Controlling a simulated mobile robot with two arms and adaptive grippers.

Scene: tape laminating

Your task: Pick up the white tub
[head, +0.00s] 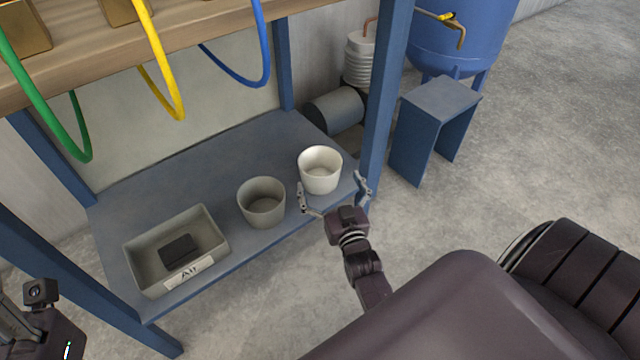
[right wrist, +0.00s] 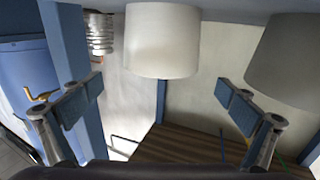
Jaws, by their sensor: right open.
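The white tub (head: 320,171) stands upright at the right end of the blue lower shelf (head: 210,155), near its front edge. My right gripper (head: 332,188) is open and empty at the near side of the tub, with its fingers spread to the left and right of it. In the right wrist view the tub (right wrist: 162,42) shows at the top, between and beyond the open fingers of the right gripper (right wrist: 160,100); neither finger visibly touches it. Part of my left arm shows at the lower left of the head view, without visible fingers.
A grey tub (head: 262,203) stands just left of the white one. A grey bin (head: 215,232) with a dark block (head: 179,251) and a label sits further left. A blue post (head: 385,95) rises right of the white tub. Hoses (head: 160,80) hang from the wooden top above.

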